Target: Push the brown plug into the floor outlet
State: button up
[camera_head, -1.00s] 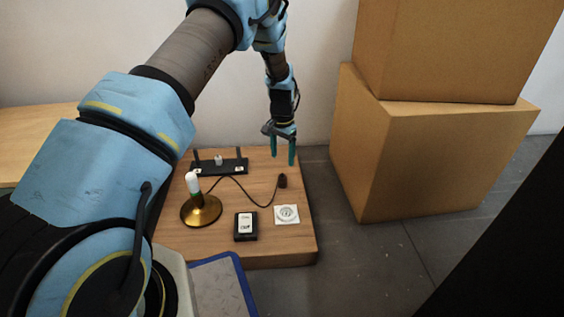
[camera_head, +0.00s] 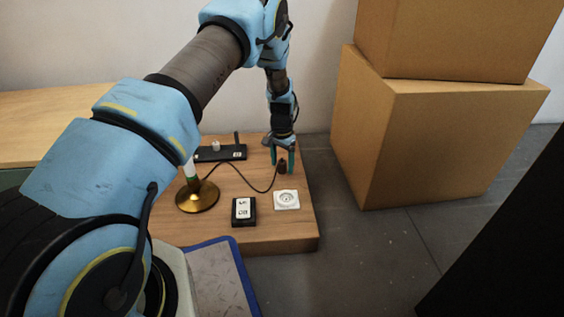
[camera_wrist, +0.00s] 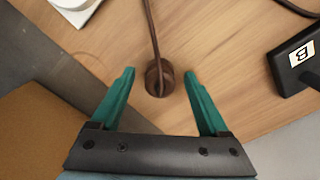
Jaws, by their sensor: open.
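The brown plug (camera_head: 282,169) stands on the wooden board (camera_head: 270,236), with its dark cord running left to the lamp. In the wrist view the plug (camera_wrist: 154,82) sits between the teal fingers of my gripper (camera_wrist: 160,78), with a gap on each side. My gripper (camera_head: 283,162) is open and low over the board, pointing down around the plug. The white floor outlet (camera_head: 286,200) lies on the board just nearer than the plug. A corner of the outlet (camera_wrist: 75,8) shows at the top left of the wrist view.
A brass lamp base (camera_head: 197,198), a black switch box (camera_head: 244,212) and a black strip (camera_head: 222,154) share the board. The strip's labelled end (camera_wrist: 299,60) shows in the wrist view. Stacked cardboard boxes (camera_head: 440,140) stand to the right. Grey floor lies between.

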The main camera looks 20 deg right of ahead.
aim_at(282, 161)
grip_shut()
dwell(0.5)
jog(key=shift+r, duration=0.2)
jog(key=shift+r+p, duration=2.2)
jog(key=shift+r, duration=0.3)
jog(key=shift+s+a+r+p, duration=0.1)
jog(key=shift+s+a+p, duration=0.05)
jog(key=shift+s+p, duration=0.3)
jog(key=shift+s+a+p, duration=0.65)
jog(key=shift+s+p, duration=0.5)
jog(key=shift+s, duration=0.95)
jog(key=shift+s+a+p, duration=0.65)
jog(key=shift+s+p, duration=0.5)
jog(key=shift+s, duration=0.9)
jog(key=shift+s+a+p, duration=0.65)
jog(key=shift+s+p, duration=0.5)
jog(key=shift+s, duration=0.95)
jog(key=shift+f, duration=0.25)
